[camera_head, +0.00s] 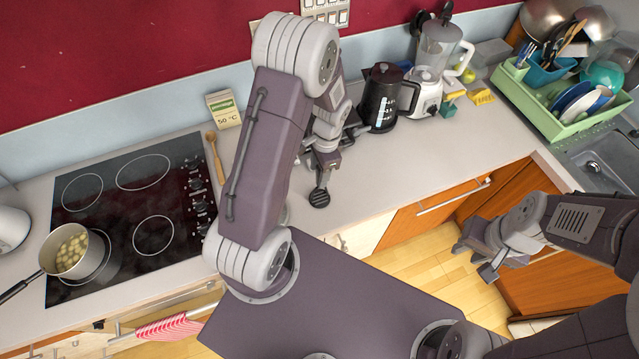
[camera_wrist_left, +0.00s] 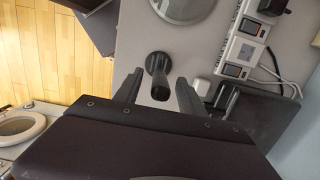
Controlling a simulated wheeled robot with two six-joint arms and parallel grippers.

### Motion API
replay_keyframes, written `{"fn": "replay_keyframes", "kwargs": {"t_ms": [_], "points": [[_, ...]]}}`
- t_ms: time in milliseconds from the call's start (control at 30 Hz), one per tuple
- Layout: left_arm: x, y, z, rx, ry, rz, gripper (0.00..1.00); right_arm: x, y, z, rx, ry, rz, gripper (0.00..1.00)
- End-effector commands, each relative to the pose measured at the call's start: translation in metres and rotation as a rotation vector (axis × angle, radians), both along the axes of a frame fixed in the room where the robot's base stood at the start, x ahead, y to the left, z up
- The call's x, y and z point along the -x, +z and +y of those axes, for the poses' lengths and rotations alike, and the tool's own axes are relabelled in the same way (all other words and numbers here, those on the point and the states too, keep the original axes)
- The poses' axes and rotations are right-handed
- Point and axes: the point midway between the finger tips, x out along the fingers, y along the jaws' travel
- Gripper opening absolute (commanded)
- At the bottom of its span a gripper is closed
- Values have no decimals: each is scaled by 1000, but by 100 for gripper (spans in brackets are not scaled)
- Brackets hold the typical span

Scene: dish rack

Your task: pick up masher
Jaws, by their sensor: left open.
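The masher (camera_head: 319,198) is dark, with a round slotted head, and lies on the grey counter just below my left gripper (camera_head: 323,163). In the left wrist view the masher (camera_wrist_left: 158,64) shows its round head and a thick dark handle running toward the camera. My left gripper (camera_wrist_left: 160,78) is open, with one finger on each side of the handle. I cannot tell whether either finger touches it. My right gripper (camera_head: 476,257) is open and empty, in front of the orange cabinets, far from the masher.
A dark kettle (camera_head: 383,97) and a blender (camera_head: 434,65) stand behind and to the right of the masher. A stovetop (camera_head: 127,204) with a pot of potatoes (camera_head: 66,249) is at left. A wooden spoon (camera_head: 216,158) lies beside it. A green dish rack (camera_head: 565,130) is at far right.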

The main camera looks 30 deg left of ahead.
Motion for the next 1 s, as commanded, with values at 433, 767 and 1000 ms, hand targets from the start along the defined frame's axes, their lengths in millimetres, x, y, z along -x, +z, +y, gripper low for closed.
{"fn": "replay_keyframes", "kwargs": {"t_ms": [433,767,1000], "points": [[2,-26,2,0,-1,-1,39,0,8,0,0,0,0,31],[2,-26,2,0,-1,-1,0,0,8,0,0,0,0,31],[1,-19,2,0,1,-4,0,0,5,0,0,0,0,31]]}}
